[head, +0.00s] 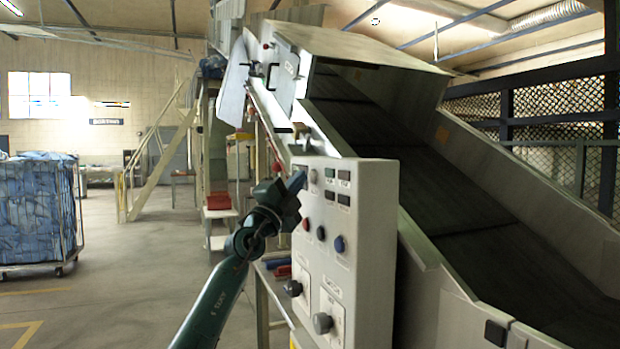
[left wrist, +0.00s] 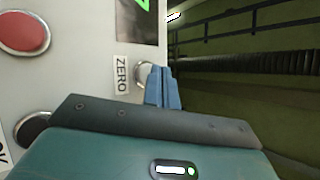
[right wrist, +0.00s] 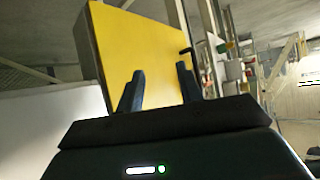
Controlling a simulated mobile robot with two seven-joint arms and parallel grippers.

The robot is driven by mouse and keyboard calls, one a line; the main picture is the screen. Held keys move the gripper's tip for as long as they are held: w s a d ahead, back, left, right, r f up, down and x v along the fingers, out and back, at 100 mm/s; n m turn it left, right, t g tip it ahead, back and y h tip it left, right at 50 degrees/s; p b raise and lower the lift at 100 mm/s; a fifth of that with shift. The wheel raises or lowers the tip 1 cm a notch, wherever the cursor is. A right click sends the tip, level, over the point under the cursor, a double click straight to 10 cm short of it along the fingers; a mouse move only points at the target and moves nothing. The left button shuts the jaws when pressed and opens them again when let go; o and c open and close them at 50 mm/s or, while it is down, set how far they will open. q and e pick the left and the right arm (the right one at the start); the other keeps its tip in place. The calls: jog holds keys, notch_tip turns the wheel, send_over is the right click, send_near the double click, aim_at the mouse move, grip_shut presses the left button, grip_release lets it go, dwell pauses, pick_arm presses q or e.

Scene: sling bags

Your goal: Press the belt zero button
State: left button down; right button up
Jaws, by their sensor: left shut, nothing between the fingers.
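The grey control panel (head: 376,215) stands beside the conveyor in the head view. In the left wrist view a pale round button (left wrist: 142,72) sits on the panel beside a "ZERO" label (left wrist: 122,75). My left gripper (head: 298,181) is at the panel's upper left edge. Its blue fingertips (left wrist: 160,70) are closed together with nothing between them, and overlap the right side of the zero button in the wrist view. I cannot tell whether they touch it. My right gripper (right wrist: 158,80) is open and empty, with a yellow panel (right wrist: 140,45) beyond its fingers.
A red button (left wrist: 24,32) and a black button (left wrist: 32,128) are near the zero button. Lower on the panel are a blue button (head: 339,244) and black knobs (head: 322,323). The inclined conveyor belt (head: 450,190) runs behind. A cage cart (head: 38,215) stands at left on open floor.

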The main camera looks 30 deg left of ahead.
pick_arm(q)
jog(key=shift+w+d, duration=0.3)
jog(key=shift+w, duration=0.05)
dwell(0.4)
dwell(0.3)
jog(key=shift+s+a, duration=0.1)
jog(key=s+a+p, duration=0.3)
jog(key=s+a, duration=0.1)
jog(key=s, duration=0.1)
dwell(0.8)
dwell(0.7)
